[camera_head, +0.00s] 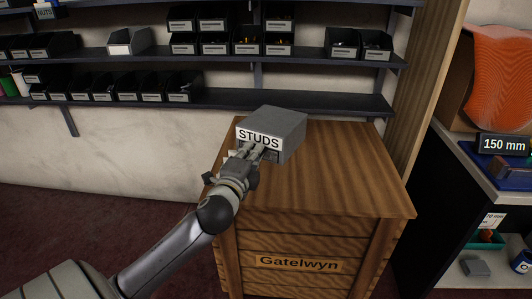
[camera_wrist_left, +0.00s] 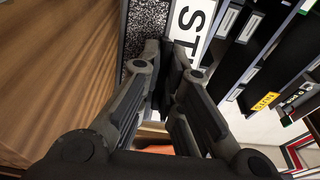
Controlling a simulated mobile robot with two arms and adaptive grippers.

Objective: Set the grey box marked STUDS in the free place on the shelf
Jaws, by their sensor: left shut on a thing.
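The grey box marked STUDS (camera_head: 283,126) is at the back left of the wooden cabinet's top; I cannot tell whether it touches the wood. My left gripper (camera_head: 250,152) is shut on its front, below the white label. In the left wrist view the fingers (camera_wrist_left: 166,58) close against the box's speckled grey face (camera_wrist_left: 146,28), beside part of the label. The lower wall shelf (camera_head: 300,101) behind has a bare stretch to the right of its row of black bins. My right gripper is not in view.
The wooden cabinet (camera_head: 345,185) marked Gatelwyn stands in front of the shelves. Black bins (camera_head: 185,85) fill the lower shelf's left part. More bins (camera_head: 214,46) stand on the shelf above. A wooden post (camera_head: 428,80) bounds the shelves on the right.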

